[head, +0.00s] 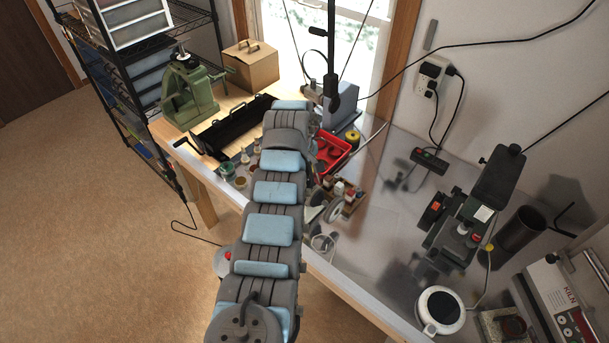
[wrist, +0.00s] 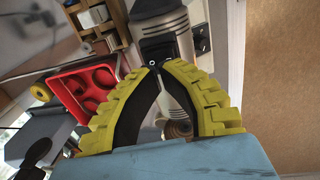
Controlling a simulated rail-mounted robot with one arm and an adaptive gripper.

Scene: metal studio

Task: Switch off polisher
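The polisher looks to be the grey machine with a rounded body (wrist: 158,10) and a tapered spindle, seen close in the wrist view. A black box on it carries a small white ring mark, and a black knob (wrist: 203,40) sticks out at its right. In the head view a pale wheel (head: 334,209), likely the polisher's, shows beside my arm; the rest is largely hidden. My gripper (wrist: 157,68) has two yellow ridged fingers, their tips together in front of the black box. I see nothing held. Contact with the box cannot be told. The arm hides my gripper in the head view.
A red tray (head: 331,151) and a wooden rack of small items (head: 349,200) lie close by on the metal bench. A dark machine (head: 462,235), white pot (head: 440,309) and kiln (head: 562,295) stand at right.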

